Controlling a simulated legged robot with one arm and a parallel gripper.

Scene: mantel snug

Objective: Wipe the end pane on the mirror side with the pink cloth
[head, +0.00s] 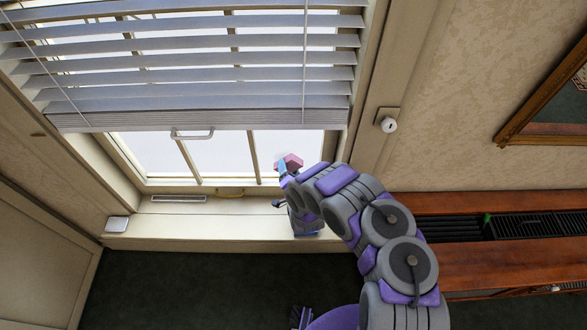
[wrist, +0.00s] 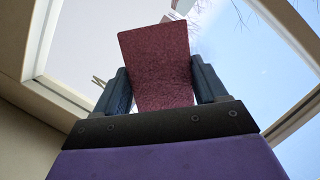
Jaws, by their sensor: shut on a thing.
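The pink cloth (head: 291,160) is at the lower part of the end pane (head: 310,141), the one on the mirror side. In the wrist view the cloth (wrist: 157,62) is a flat, dark pink piece standing up between two blue fingers. My gripper (head: 283,172) is shut on it. The end pane also fills much of the wrist view (wrist: 240,65), bright behind the cloth. A small pale patch shows beside the cloth; I cannot tell if it is a mark. Whether the cloth touches the glass is unclear. The mirror (head: 555,110) hangs on the right wall.
A wooden bench-like unit (head: 480,203) stands right of my arm.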

